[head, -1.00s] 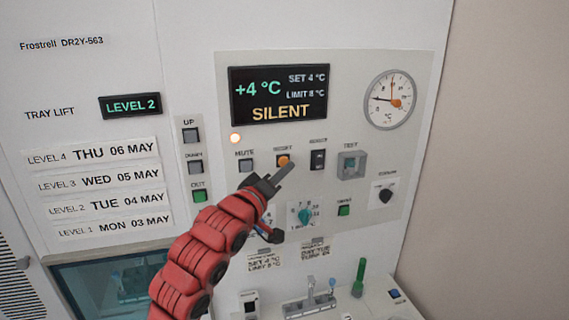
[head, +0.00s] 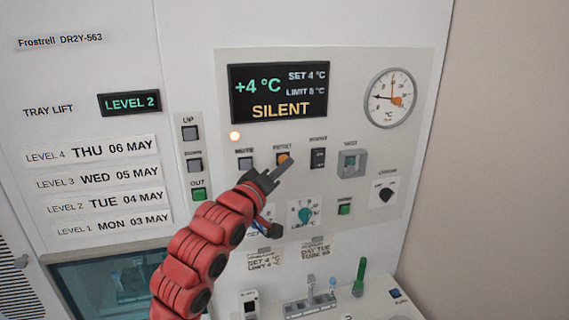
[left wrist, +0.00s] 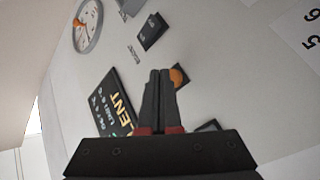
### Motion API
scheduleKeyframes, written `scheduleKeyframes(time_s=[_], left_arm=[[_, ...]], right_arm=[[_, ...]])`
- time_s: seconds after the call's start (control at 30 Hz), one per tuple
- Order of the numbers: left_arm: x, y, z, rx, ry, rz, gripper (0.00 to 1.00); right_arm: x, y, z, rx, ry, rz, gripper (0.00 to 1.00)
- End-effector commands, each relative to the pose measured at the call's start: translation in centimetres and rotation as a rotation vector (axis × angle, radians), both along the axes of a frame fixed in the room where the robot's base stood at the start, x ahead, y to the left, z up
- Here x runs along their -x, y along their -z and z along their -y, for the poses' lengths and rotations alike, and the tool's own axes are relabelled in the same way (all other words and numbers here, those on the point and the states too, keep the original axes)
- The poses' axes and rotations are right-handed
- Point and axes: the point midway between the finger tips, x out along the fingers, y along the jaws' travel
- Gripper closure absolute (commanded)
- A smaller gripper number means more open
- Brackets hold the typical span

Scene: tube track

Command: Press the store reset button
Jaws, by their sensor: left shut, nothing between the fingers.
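The orange reset button (head: 283,159) sits on the light control panel (head: 420,140), below the dark display (head: 279,93), which reads +4 °C and SILENT. My left gripper (head: 287,165) is shut and empty, its fingertips at the lower edge of the button and partly covering it. In the left wrist view the shut fingers (left wrist: 160,75) point at the panel, with the orange button (left wrist: 178,77) just right of the tips. I cannot tell whether they touch it. My right gripper is not in view.
A mute button (head: 245,164) is left of reset, and a dark rocker switch (head: 318,158) is right of it. A boxed test button (head: 351,163), knobs (head: 305,214) and a dial gauge (head: 390,98) are nearby. A small rack (head: 309,307) stands on the ledge below.

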Motion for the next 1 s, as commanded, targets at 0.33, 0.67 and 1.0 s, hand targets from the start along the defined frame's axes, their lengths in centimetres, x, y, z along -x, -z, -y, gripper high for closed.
scheduleKeyframes(time_s=[0.33,0.67,1.0], left_arm=[[-0.09,0.06,-0.04,0.000,0.000,-0.002,1.00],[-0.48,0.08,-0.21,-0.001,-0.001,-0.001,1.00],[-0.92,0.16,-0.38,0.001,-0.002,-0.004,1.00]], right_arm=[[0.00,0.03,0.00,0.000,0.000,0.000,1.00],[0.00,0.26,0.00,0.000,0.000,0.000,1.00],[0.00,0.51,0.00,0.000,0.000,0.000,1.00]])
